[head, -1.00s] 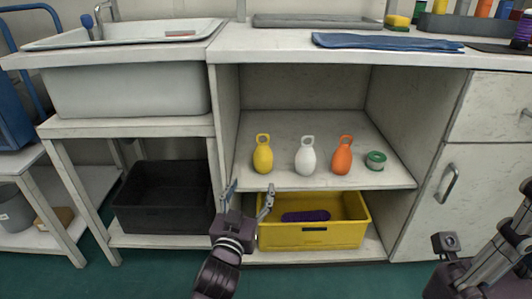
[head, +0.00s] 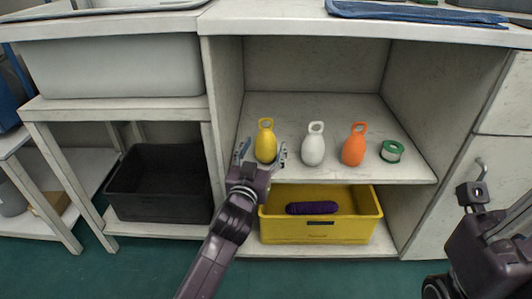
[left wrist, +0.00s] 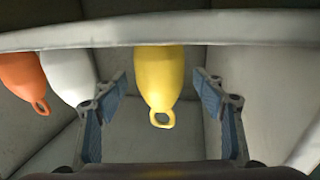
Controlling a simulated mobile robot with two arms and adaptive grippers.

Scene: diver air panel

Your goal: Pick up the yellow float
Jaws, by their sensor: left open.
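The yellow float (head: 266,146) stands upright on the cabinet shelf, the leftmost of three floats, its ring on top. My left gripper (head: 261,154) is open in front of it, one finger to each side in the picture. The left wrist view is upside down and shows the yellow float (left wrist: 160,80) between the spread blue-padded fingers (left wrist: 160,100), with visible gaps on both sides. My right gripper (head: 474,195) shows only partly at the right edge, and its jaw state is unclear.
Below is a yellow bin (head: 320,231) with a purple item (head: 312,208). The shelf's left side wall (head: 222,100) is close to my left gripper.

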